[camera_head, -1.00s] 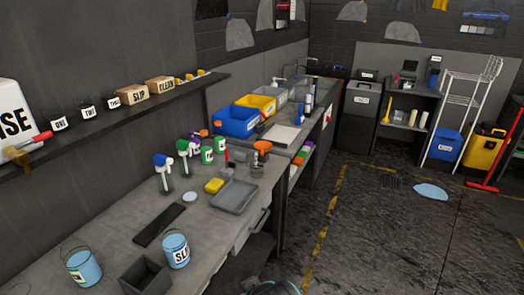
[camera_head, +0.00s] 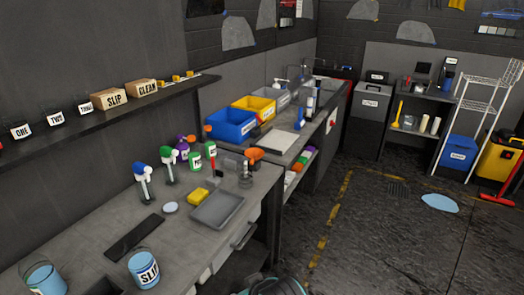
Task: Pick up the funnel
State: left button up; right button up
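I cannot make out a funnel for certain. An orange-topped item (camera_head: 255,155) stands at the far end of the near workbench (camera_head: 100,214); it is too small to tell what it is. A yellow long-handled item (camera_head: 396,113) on the far right shelf unit is also unclear. Neither of my grippers shows in the head view.
The near bench holds blue buckets (camera_head: 144,269), a dark flat bar (camera_head: 134,238), a grey tray (camera_head: 217,209), a yellow sponge (camera_head: 198,195) and spray bottles (camera_head: 169,167). Blue (camera_head: 230,124) and yellow bins stand beyond. Boxes (camera_head: 113,100) line the wall shelf. Floor at right is largely clear.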

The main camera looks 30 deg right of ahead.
aim_at(254, 154)
jog(key=i+l+u, duration=0.25)
jog(key=l, duration=0.8)
jog(key=i+l+u, duration=0.25)
jog(key=l, duration=0.8)
jog(key=l+u, duration=0.25)
jog(key=l, duration=0.85)
